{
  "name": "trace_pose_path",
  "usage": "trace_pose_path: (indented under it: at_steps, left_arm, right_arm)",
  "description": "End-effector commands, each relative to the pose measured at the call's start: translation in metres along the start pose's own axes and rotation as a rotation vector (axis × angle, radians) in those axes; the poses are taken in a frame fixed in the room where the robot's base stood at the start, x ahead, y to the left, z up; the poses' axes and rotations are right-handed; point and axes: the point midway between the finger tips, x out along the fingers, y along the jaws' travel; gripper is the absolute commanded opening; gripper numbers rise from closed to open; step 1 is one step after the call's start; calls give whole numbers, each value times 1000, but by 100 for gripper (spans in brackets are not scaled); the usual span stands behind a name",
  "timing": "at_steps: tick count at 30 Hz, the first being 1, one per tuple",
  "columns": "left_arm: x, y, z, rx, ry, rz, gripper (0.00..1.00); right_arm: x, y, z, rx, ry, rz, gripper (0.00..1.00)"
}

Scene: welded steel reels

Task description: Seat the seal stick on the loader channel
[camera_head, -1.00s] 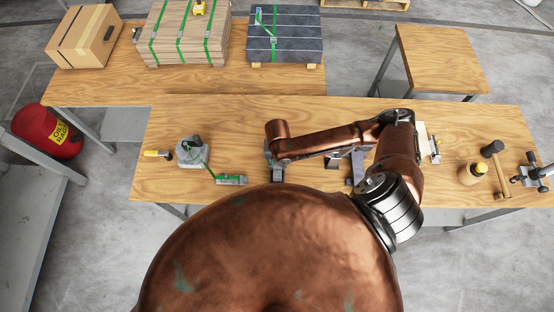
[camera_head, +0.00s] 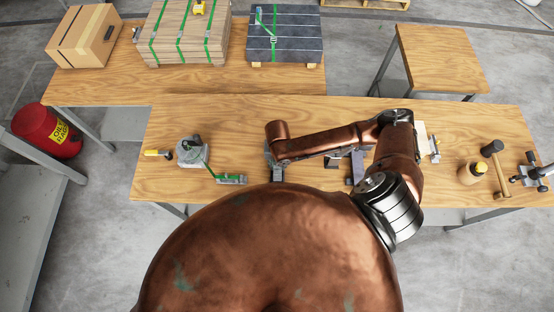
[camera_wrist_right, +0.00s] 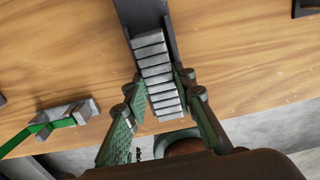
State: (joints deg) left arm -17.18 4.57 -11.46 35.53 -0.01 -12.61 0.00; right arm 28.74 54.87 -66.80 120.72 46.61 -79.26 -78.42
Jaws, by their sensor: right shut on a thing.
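The seal stick (camera_wrist_right: 157,78) is a row of silver metal seals, seen in the right wrist view. My right gripper (camera_wrist_right: 158,88) is shut on it, with a green-padded finger on each side. The loader channel (camera_wrist_right: 143,14) is a dark grey strip running up from the stick's far end; its edge shows along the stick's right side. The stick lies in line over the channel. I cannot tell whether it touches the channel floor or hovers just above. In the head view my copper right arm hides most of this spot. My left gripper is not in view.
A strap dispenser (camera_head: 192,151) with a green strap leading to a metal piece (camera_head: 231,180) stands left on the bench (camera_head: 165,115). A yellow-handled tool (camera_head: 156,153) lies beside it. The bench's back strip is clear.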

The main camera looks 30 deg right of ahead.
Motion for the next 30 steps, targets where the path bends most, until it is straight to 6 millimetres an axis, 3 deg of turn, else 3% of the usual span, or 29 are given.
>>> trace_pose_path:
  at_steps: [28,29,30]
  left_arm:
    - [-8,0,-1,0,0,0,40]
    - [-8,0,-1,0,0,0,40]
    - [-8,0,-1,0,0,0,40]
  right_arm:
    - [0,0,0,-1,0,0,0]
    - [0,0,0,-1,0,0,26]
    - [0,0,0,-1,0,0,29]
